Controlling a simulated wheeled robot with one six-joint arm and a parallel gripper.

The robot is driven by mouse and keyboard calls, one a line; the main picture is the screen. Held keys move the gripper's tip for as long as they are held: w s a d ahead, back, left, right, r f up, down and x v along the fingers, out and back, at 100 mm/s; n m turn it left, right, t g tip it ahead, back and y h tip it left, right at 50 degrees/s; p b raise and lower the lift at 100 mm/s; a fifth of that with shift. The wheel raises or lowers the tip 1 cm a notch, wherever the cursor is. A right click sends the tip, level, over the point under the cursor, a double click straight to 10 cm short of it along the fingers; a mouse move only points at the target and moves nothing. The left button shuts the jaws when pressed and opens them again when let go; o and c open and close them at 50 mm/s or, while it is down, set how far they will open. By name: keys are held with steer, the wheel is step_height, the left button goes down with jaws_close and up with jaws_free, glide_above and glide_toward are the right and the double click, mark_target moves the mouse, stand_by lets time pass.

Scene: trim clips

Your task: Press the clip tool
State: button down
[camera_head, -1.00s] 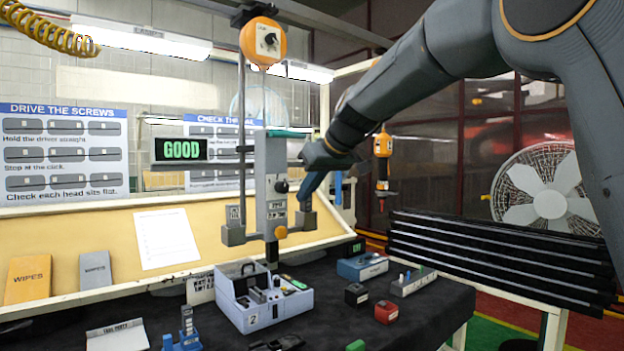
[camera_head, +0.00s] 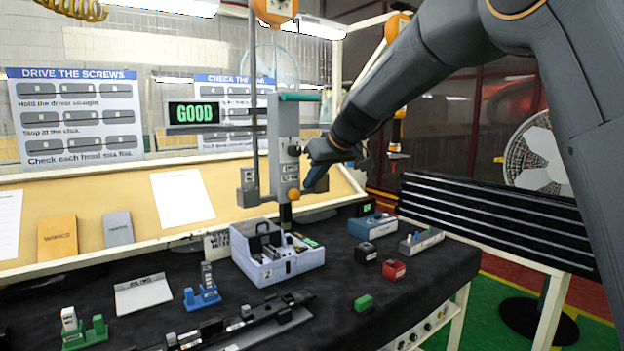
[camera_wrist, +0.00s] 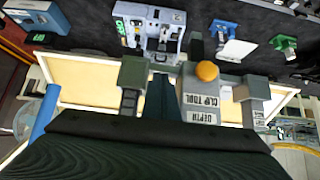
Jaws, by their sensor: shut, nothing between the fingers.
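The clip tool (camera_head: 284,150) is a grey upright body with a green top bar, an orange knob and a dark lower tip. It stands on rods over the pale blue case (camera_head: 268,266) marked 2; whether its tip touches the case's contents I cannot tell. My gripper (camera_head: 308,187) is shut and empty, just right of the tool near the orange knob. In the wrist view, the shut fingers (camera_wrist: 158,98) point toward the case, beside the tool's labelled body (camera_wrist: 200,103) and orange knob (camera_wrist: 207,71). Contact with the tool is unclear.
A GOOD display (camera_head: 193,112) is left of the tool. The black bench holds a blue box (camera_head: 372,226), a red block (camera_head: 394,269), a green block (camera_head: 363,303), a blue stand (camera_head: 203,296) and a dark rail (camera_head: 240,325). Black slats (camera_head: 490,220) stand at right.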

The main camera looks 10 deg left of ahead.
step_height(320, 180, down, 22)
steer(key=b, duration=2.1)
steer(key=shift+r, duration=0.2)
steer(key=shift+s+f, duration=0.1)
steer(key=shift+f, duration=0.05)
steer(key=w+a+r+p+v, duration=0.1)
steer(key=r+v, duration=0.1)
steer(key=v, duration=1.1)
steer(key=shift+w+a+r, duration=0.2)
steer(key=shift+w+r, duration=0.05)
steer(key=shift+w, duration=0.05)
